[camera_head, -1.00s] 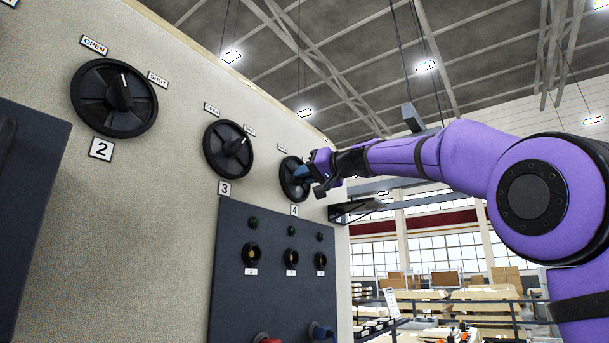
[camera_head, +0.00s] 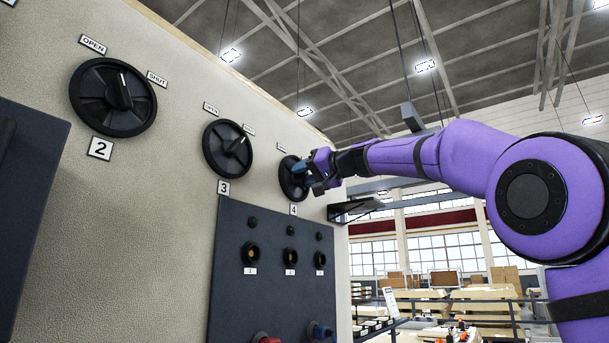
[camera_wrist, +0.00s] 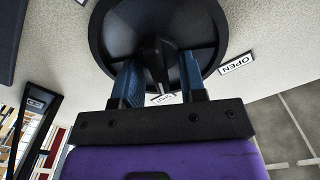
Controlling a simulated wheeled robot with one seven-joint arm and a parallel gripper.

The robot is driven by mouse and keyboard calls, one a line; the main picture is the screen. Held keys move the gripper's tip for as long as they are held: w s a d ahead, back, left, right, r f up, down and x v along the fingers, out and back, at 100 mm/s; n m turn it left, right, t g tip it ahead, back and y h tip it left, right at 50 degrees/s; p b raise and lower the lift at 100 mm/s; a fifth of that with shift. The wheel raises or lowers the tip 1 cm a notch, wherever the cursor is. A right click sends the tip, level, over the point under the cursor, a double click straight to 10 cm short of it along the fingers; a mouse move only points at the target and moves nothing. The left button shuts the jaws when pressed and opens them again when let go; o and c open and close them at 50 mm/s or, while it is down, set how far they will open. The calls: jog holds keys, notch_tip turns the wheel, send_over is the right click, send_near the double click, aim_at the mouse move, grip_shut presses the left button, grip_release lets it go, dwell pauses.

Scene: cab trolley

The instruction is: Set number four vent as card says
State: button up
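The number four vent (camera_head: 288,186) is a round black dial on the beige wall, above its "4" plate (camera_head: 293,210). My gripper (camera_head: 302,174) is at its face and hides part of it. In the wrist view the dial (camera_wrist: 120,25) shows close up. Its raised black knob (camera_wrist: 156,58) lies between my two blue fingers, with visible gaps on both sides, so my gripper (camera_wrist: 158,75) looks open around it. The knob's end points towards a partly hidden label (camera_wrist: 162,98), probably SHUT. The OPEN label (camera_wrist: 237,64) is to the right. I cannot make out a readable card.
Vent three (camera_head: 227,149) and vent two (camera_head: 113,97) are to the left on the same wall. A dark panel (camera_head: 225,285) with sockets is below. A dark shelf (camera_head: 350,210) juts out just right of vent four. A small white sign (camera_head: 390,302) stands lower right.

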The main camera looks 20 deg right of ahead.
jog(key=v, duration=1.1)
dwell(0.4)
jog(key=s+f+g+h, duration=0.3)
jog(key=s+f, duration=0.6)
jog(key=f, duration=0.7)
jog(key=s+f+g+h, duration=0.3)
jog(key=s+f, duration=0.7)
jog(key=f, duration=0.6)
jog(key=s+f+m+g+h, duration=0.1)
jog(key=s+f+g+h, duration=0.2)
jog(key=s+f, duration=0.7)
notch_tip(320, 180, down, 7)
jog(key=shift+s+f+h, duration=0.1)
jog(key=shift+s+h, duration=0.1)
jog(key=shift+h, duration=0.6)
jog(key=shift+d, duration=0.1)
